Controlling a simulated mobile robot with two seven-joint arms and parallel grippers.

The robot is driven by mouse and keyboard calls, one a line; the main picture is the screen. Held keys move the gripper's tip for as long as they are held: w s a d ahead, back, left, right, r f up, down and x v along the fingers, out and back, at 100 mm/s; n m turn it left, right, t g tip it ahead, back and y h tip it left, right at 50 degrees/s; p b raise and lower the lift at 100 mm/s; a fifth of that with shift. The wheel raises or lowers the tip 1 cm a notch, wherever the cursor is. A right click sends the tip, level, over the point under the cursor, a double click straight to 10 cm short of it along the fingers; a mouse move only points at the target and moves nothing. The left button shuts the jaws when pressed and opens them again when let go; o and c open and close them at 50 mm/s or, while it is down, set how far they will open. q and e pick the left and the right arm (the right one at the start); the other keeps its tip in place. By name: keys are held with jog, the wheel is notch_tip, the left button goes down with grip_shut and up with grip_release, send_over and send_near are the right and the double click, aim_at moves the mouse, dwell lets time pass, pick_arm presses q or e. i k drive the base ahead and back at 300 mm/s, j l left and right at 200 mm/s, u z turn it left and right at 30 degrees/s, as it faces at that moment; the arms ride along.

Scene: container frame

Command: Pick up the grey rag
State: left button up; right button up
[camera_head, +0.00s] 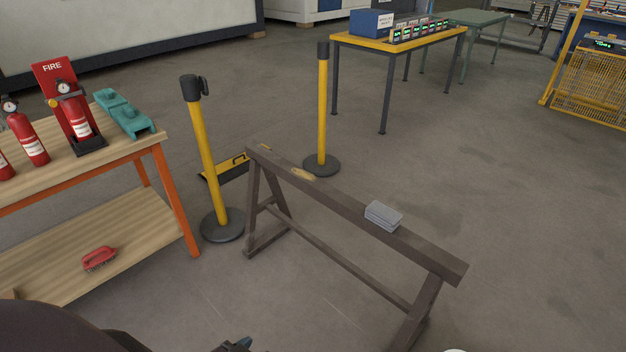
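The grey rag (383,215) is a small folded stack lying on top of the brown sawhorse beam (340,196), right of the beam's middle. Nothing touches it from above. A dark piece with a teal bit (238,345) shows at the bottom edge and looks like part of my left gripper. Its fingers are cut off by the frame, well short of the rag. My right gripper is not in view.
Yellow posts (205,150) (323,110) on round black bases stand behind the sawhorse. A wooden bench (90,175) at left holds red fire extinguishers and teal parts, with a red brush (99,259) on its lower shelf. Floor right of the sawhorse is clear.

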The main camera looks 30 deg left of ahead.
aim_at(383, 216)
jog(key=z, duration=0.35)
jog(key=i+j+z, duration=0.1)
jog(key=j+z, duration=0.2)
jog(key=z, duration=0.15)
jog(key=j+z, duration=0.65)
jog(key=j, duration=0.55)
jog(key=i, duration=0.05)
